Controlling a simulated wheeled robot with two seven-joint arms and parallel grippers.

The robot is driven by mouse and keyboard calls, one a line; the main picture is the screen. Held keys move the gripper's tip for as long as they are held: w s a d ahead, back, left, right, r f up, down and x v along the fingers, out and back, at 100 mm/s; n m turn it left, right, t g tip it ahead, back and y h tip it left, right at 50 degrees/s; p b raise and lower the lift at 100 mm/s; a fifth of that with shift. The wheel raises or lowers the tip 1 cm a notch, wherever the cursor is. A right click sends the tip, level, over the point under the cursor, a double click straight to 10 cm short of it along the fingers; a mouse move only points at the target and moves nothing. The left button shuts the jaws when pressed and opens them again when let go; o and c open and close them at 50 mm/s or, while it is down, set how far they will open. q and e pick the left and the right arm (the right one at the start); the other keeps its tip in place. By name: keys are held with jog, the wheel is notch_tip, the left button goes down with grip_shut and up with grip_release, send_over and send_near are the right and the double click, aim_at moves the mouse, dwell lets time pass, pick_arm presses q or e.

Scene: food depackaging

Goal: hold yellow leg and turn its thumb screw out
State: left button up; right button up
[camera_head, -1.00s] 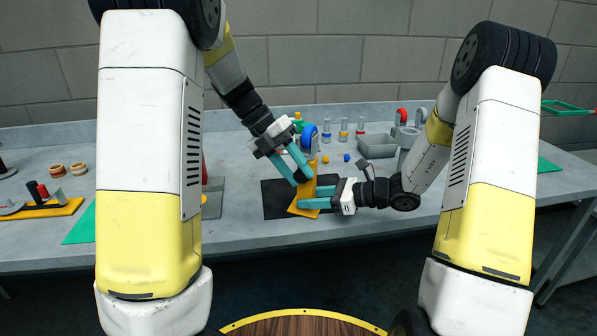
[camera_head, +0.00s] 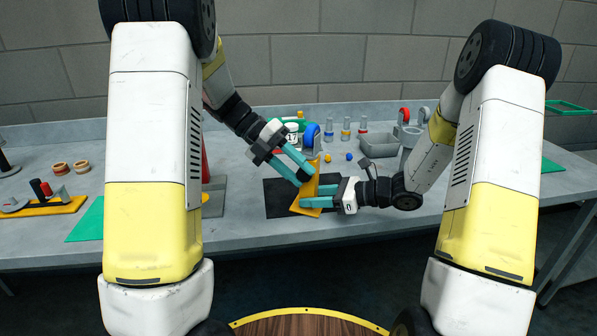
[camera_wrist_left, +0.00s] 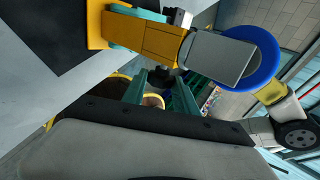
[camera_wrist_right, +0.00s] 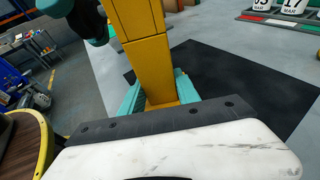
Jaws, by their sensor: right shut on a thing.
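The yellow leg (camera_head: 315,168) stands over the dark mat, with a blue ring (camera_head: 313,134) at its top. In the left wrist view the leg (camera_wrist_left: 160,38) crosses the top, with the blue ring (camera_wrist_left: 273,62) at right. My right gripper (camera_head: 308,196) is shut on the leg low down; in the right wrist view the leg (camera_wrist_right: 148,70) rises from between its fingers. My left gripper (camera_head: 304,175) is at the leg's side, its fingers apart. A small dark piece (camera_wrist_left: 164,77) shows by its fingertips; I cannot tell whether it is the thumb screw.
The black mat (camera_head: 280,205) lies under the leg. Behind are a green holder with a white jar (camera_head: 292,133), several small bottles (camera_head: 346,130) and a grey bin (camera_head: 379,145). A yellow-based fixture (camera_head: 45,207) is at the left.

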pick_arm(q)
jog(key=o, duration=0.4)
jog(key=v, duration=1.2)
